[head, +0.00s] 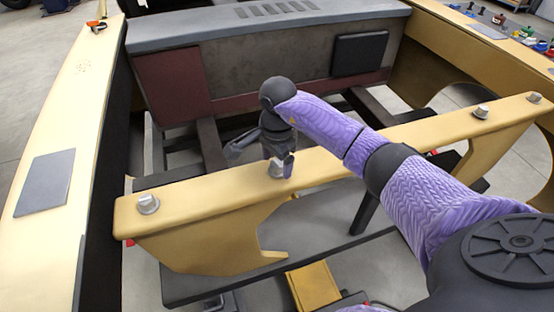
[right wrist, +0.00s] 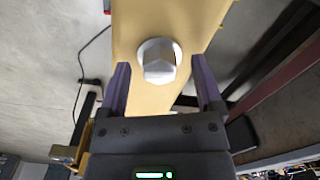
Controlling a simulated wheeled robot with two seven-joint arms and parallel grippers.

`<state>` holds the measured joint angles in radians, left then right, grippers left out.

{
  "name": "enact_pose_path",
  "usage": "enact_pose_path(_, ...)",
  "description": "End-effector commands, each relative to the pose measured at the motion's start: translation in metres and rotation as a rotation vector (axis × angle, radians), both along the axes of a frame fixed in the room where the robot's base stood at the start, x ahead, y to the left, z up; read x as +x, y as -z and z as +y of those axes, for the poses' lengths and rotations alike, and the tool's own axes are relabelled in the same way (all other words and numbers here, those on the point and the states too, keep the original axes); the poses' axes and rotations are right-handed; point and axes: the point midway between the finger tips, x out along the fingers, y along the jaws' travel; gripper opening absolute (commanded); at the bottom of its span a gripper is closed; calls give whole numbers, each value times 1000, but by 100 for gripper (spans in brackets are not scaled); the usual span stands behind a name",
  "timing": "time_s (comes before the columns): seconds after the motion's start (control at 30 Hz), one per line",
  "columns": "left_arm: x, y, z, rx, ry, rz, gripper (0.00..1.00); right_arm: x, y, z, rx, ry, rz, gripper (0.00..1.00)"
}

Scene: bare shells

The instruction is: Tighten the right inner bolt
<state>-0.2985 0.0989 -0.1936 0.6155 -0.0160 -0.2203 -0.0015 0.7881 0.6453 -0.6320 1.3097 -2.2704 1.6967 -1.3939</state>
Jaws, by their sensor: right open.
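A yellow beam (head: 220,182) runs across the head view, with silver hex bolts along its top. The right inner bolt (head: 481,112) is the third from the left, with no gripper at it. The far right bolt (head: 534,98) and the far left bolt (head: 148,203) also stand clear. My right gripper (head: 281,162) is at the second bolt from the left (head: 276,170), which it partly hides. In the right wrist view, my open right gripper (right wrist: 160,64) has one finger on each side of a bolt head (right wrist: 158,56), with gaps visible. My left gripper is not in view.
A cream side panel (head: 75,130) borders the left, with a flat grey plate (head: 45,182) on it. A grey-topped wall (head: 260,27) stands behind the beam. Small coloured items lie on the right side panel (head: 475,35). Dark bars pass below the beam.

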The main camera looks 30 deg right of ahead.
Motion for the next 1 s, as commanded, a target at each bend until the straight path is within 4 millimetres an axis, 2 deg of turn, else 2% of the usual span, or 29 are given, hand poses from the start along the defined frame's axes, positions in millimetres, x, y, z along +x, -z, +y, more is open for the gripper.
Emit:
enact_pose_path(0.2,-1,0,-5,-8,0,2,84,0,0,0,0,0,0,84)
enact_pose_path(0.6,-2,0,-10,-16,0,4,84,0,0,0,0,1,0,0)
enact_pose_path(1.0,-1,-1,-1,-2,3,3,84,0,0,-1,-2,71,1,0)
